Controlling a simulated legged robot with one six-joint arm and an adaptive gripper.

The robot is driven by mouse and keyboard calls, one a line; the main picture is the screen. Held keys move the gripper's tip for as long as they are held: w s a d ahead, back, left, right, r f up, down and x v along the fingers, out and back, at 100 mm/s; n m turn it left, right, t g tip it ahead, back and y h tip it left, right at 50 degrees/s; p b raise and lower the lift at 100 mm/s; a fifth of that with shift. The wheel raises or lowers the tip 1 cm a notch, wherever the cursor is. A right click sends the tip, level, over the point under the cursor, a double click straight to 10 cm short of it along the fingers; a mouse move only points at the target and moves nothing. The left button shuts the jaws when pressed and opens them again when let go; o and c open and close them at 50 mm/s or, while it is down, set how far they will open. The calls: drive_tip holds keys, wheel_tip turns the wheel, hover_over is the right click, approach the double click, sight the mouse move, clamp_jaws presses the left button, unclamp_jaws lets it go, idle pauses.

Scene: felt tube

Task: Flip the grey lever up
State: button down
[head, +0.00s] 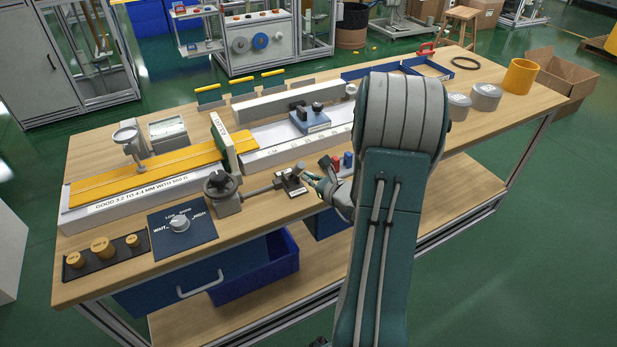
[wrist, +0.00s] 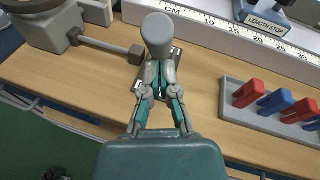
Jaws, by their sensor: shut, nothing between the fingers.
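The grey lever (head: 299,168) rises from a small dark base plate (head: 291,184) near the front edge of the workbench. In the wrist view its rounded grey end (wrist: 157,30) points toward the camera and hides most of the plate. My gripper (head: 322,178) is just right of the lever in the head view. In the wrist view my gripper (wrist: 159,68) has its fingertips together, close below the lever's end, with nothing held. I cannot tell whether the fingertips touch the lever.
A crank handle with a dark block (wrist: 137,54) lies just left of the lever, on a rod from a grey clamp (head: 223,192). A grey tray of red and blue clips (wrist: 270,105) stands to the right. A white ruler rail (wrist: 220,25) runs behind. Bare wood lies between.

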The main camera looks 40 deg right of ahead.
drive_tip(key=shift+r, duration=0.1)
drive_tip(key=shift+w+d+r+g, duration=0.1)
drive_tip(key=shift+w+r+g, duration=0.15)
drive_tip(key=shift+g, duration=0.05)
drive_tip(key=shift+w+r, duration=0.1)
drive_tip(key=shift+r, duration=0.05)
drive_tip(key=w+g, duration=0.1)
drive_tip(key=r+g, duration=0.1)
drive_tip(key=w+r+g, duration=0.1)
drive_tip(key=shift+w+d+r+m+g, duration=0.1)
drive_tip(key=shift+w+d+m+g, duration=0.2)
drive_tip(key=shift+w, duration=0.05)
drive_tip(key=w+d+g, duration=0.2)
drive_tip(key=w, duration=0.7)
drive_tip(key=shift+r+m+g+y, duration=0.3)
drive_tip(key=shift+y, duration=0.1)
idle(0.6)
drive_tip(key=shift+w, duration=0.1)
idle(0.3)
